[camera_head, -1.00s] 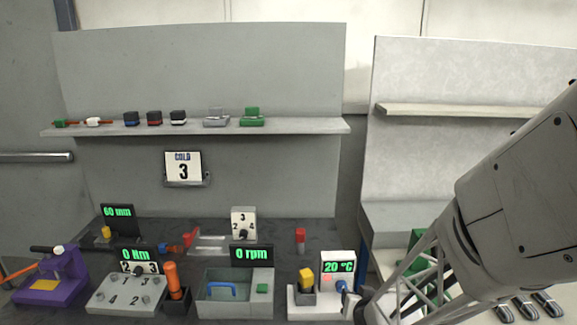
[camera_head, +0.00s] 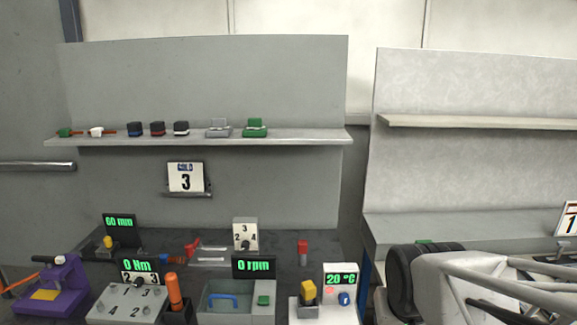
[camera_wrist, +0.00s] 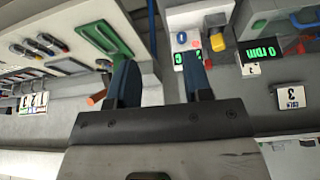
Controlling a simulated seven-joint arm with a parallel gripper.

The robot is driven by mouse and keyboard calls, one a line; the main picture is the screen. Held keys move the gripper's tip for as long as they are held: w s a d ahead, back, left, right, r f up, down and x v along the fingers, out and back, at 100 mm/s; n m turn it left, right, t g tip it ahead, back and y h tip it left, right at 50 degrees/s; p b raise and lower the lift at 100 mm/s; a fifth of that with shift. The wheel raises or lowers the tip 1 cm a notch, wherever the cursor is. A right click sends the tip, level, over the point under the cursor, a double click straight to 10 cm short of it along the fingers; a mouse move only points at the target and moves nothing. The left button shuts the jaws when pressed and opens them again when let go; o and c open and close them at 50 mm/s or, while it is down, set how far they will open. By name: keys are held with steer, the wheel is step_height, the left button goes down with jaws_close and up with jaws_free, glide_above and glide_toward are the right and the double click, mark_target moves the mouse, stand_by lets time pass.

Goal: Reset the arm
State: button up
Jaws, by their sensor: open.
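My arm (camera_head: 490,285) reaches in from the lower right corner of the head view, low in front of the right-hand bench. Its gripper tips cannot be made out there. In the wrist view my gripper (camera_wrist: 159,64) shows two dark blue fingers standing apart. The wrist picture is turned over, with the display digits upside down. The fingers look clear of the bench things.
The left bench holds a purple device (camera_head: 50,288), a numbered grey block (camera_head: 125,300), a grey tray (camera_head: 236,302) and a 20 °C unit (camera_head: 340,290). Small blocks line the left shelf (camera_head: 290,136). The right shelf (camera_head: 480,121) is bare. A "1" sign (camera_head: 569,218) stands at far right.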

steer(key=s+r+g, duration=0.2)
steer(key=s+r, duration=0.2)
steer(key=s, duration=0.3)
steer(key=shift+a, duration=0.2)
